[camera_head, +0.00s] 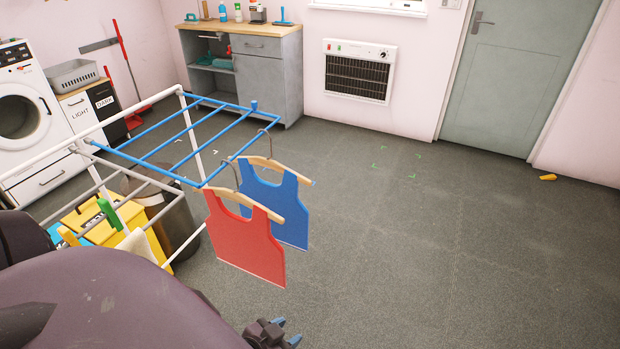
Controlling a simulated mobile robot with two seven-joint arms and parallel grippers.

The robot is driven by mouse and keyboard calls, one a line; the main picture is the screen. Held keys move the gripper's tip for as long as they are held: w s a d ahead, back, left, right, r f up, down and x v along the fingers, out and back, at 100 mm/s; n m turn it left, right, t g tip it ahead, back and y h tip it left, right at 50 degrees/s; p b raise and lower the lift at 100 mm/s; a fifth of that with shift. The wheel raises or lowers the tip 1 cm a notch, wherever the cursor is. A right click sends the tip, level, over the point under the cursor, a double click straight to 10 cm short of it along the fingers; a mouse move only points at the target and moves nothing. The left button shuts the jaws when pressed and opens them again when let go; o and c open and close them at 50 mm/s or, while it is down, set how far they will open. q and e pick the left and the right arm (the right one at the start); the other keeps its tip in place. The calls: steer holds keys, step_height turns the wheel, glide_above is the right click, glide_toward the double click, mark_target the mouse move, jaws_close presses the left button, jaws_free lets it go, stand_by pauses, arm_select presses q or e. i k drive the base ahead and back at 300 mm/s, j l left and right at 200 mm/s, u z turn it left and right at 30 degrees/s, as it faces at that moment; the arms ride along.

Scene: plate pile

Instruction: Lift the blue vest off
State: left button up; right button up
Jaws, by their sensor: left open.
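The blue vest (289,211) hangs on a wooden hanger whose hook is over the blue rail of the drying rack (166,163). A red vest (243,240) hangs on another wooden hanger in front of it and covers part of its left side. My left gripper (286,331) is at the bottom edge, below and apart from both vests. It is open with nothing seen between its fingers, and part of it is cut off by the frame edge. My right gripper is not in view.
Yellow containers (92,222) and a dark bin (176,225) stand under and beside the rack. A washing machine (22,118) is at the left and a grey cabinet (262,82) at the back. The floor right of the vests is mostly clear, with a small yellow object (548,177).

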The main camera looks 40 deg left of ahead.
mark_target(282, 199)
steer(key=i+l+u, duration=0.15)
steer(key=i, duration=0.45)
steer(key=i+l+u, duration=0.15)
steer(key=i, duration=0.5)
steer(key=i+l+u, duration=0.1)
steer(key=i+u, duration=0.2)
steer(key=u, duration=0.15)
steer(key=i+l+u, duration=0.2)
steer(key=u, duration=0.25)
steer(key=i+l+u, duration=0.25)
steer(key=u, duration=0.2)
steer(key=i+l+u, duration=0.2)
steer(key=l+u, duration=0.3)
steer(key=i+l+u, duration=0.1)
steer(key=l+u, duration=0.15)
steer(key=u, duration=0.2)
steer(key=l+u, duration=0.7)
steer(key=l, duration=0.2)
steer(key=k+l+u, duration=0.1)
steer(key=l+u, duration=0.2)
steer(key=l, duration=0.15)
